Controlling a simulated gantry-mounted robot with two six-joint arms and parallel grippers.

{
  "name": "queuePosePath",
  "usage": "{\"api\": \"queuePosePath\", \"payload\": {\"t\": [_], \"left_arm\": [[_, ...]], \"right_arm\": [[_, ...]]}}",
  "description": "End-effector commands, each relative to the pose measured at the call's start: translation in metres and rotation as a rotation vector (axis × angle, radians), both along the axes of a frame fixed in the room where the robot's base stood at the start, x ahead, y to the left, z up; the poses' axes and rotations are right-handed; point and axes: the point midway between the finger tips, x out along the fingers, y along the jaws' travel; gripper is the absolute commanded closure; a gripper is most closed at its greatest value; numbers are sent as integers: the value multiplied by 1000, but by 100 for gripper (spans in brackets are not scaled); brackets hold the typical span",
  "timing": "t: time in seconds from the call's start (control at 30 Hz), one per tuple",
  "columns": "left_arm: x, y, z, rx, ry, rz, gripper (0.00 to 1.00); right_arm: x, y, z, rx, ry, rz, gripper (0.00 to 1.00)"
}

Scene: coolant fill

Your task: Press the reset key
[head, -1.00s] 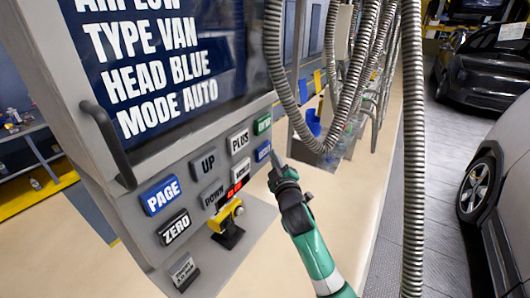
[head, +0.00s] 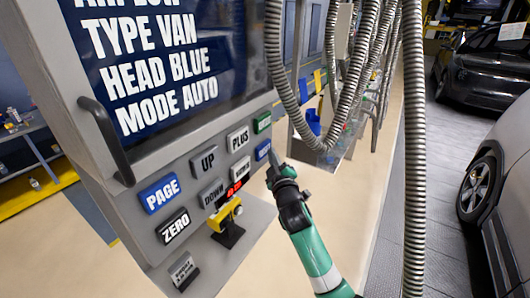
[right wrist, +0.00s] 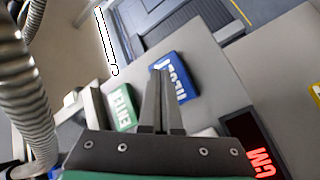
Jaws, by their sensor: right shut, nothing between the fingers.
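The blue reset key (head: 263,150) sits at the right end of the lower part of the panel's keypad, below a green key. It also shows in the right wrist view (right wrist: 178,78), its lettering partly covered by my fingers. My right gripper (head: 274,157) is shut and empty, its tips close beside the blue key. In the right wrist view the two closed fingers (right wrist: 160,73) overlap the near part of the key. I cannot tell whether they touch it. My left gripper is not in view.
The green enter key (right wrist: 122,108) is close by. Other keys include PAGE (head: 160,194), ZERO (head: 173,225), UP (head: 204,161) and PLUS (head: 238,139). A red display (head: 236,187) and a yellow part (head: 224,215) are below. Metal hoses (head: 413,150) hang to the right.

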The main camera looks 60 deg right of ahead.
Motion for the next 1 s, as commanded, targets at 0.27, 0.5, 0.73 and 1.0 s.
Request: {"api": "queuePosePath", "payload": {"t": [0.27,0.5,0.73,1.0], "left_arm": [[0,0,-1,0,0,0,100],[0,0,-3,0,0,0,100],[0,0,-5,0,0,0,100],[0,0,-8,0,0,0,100]], "right_arm": [[2,0,0,0,0,0,100],[3,0,0,0,0,0,100],[6,0,0,-1,0,1,100],[9,0,-1,1,1,1,100]]}}
